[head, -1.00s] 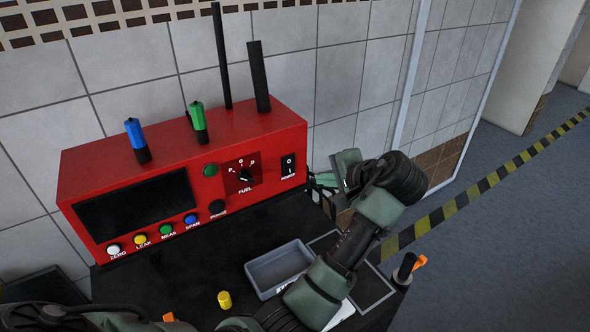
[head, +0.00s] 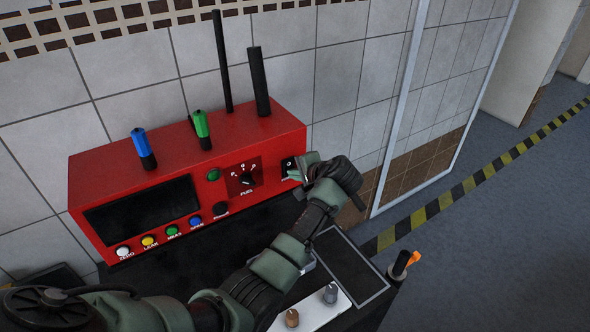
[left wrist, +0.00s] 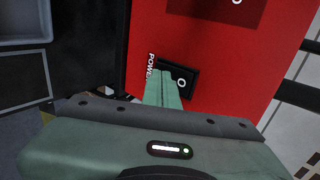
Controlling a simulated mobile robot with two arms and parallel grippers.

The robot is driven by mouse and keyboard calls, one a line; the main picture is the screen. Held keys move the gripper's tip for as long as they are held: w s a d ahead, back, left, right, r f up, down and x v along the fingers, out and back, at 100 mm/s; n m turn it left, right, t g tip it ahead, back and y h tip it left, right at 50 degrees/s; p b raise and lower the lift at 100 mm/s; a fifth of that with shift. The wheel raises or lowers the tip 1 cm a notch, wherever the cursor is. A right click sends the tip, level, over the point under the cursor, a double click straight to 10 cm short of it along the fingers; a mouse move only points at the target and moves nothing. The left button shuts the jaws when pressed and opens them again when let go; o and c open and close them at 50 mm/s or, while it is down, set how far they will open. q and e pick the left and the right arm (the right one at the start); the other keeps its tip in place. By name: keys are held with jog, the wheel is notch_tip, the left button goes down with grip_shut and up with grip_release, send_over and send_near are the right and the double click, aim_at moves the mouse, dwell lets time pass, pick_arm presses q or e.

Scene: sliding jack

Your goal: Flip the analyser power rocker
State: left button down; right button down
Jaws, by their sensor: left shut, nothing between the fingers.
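The red analyser (head: 128,182) stands against the tiled wall. Its black power rocker (head: 288,163) is at the right end of the front panel, partly covered by my gripper. The rocker also shows in the left wrist view (left wrist: 190,77), with a white O mark and the label POWER beside it. My left gripper (head: 294,173) is shut and empty, with its fingertips at the rocker. In the left wrist view the green fingertips overlap the rocker's lower part; I cannot tell if they press on it. Which way the rocker is tipped is hard to tell. My right gripper is out of view.
The fuel dial (head: 246,179) is just left of the rocker. Coloured buttons (head: 149,241) line the lower front. Blue (head: 143,147) and green (head: 202,129) handled pieces and black rods stand on top. A white plate with two knobs (head: 312,309) lies nearer me.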

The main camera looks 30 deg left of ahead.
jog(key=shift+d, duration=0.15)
pick_arm(q)
jog(key=shift+r+b, duration=0.1)
jog(key=shift+b, duration=0.3)
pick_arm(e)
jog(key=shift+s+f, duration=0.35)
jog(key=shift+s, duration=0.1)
